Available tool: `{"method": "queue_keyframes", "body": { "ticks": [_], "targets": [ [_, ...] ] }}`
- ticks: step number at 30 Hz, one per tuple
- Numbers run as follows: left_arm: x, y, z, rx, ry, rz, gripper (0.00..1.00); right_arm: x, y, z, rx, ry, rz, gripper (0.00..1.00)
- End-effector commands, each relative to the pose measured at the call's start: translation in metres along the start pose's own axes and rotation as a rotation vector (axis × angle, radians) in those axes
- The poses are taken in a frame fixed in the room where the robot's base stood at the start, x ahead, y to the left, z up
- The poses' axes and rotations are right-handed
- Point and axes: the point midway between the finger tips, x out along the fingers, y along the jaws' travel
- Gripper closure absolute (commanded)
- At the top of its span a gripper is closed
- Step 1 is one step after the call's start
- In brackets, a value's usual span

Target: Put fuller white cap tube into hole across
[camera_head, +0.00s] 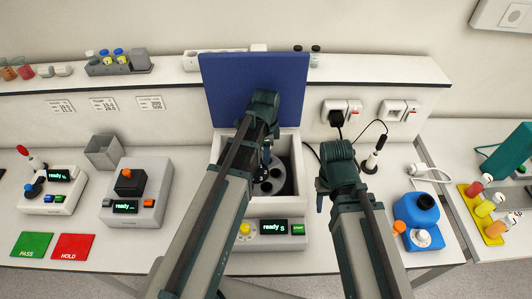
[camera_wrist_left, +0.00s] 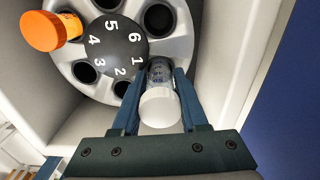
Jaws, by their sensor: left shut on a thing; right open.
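My left gripper (camera_wrist_left: 155,100) is shut on a white cap tube (camera_wrist_left: 160,105), a clear tube with a white cap. Its lower end is at the rotor hole by number 1; I cannot tell how deep it sits. The grey rotor (camera_wrist_left: 85,72) has a black hub (camera_wrist_left: 117,42) numbered 1 to 6. An orange cap tube (camera_wrist_left: 52,30) stands in the hole by number 4, across from the held tube. In the head view, my left gripper (camera_head: 264,165) reaches into the open centrifuge (camera_head: 290,205), hiding part of the rotor. My right gripper (camera_head: 320,200) is open and empty, right of the centrifuge.
The blue lid (camera_head: 235,90) stands raised behind the rotor. A tube rack (camera_head: 110,68) is on the shelf at left. A vortex-like device (camera_head: 135,195) and grey bin (camera_head: 103,150) stand left.

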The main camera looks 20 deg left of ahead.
Motion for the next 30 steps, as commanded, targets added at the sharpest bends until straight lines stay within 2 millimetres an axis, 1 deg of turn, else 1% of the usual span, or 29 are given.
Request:
{"method": "queue_keyframes", "body": {
  "ticks": [8,20,30],
  "targets": [
    [0.0014,-0.0002,-0.0001,0.0,0.0,0.0,1.0,0.0014,-0.0001,-0.0001,0.0,0.0,0.0,0.5],
    [0.0099,-0.0002,-0.0001,0.0,0.0,0.0,1.0,0.0098,-0.0009,-0.0006,0.0,0.0,0.0,0.5],
    [0.0027,-0.0002,-0.0001,0.0,0.0,0.0,1.0,0.0027,-0.0002,-0.0002,0.0,0.0,0.0,0.5]
  ]
}}
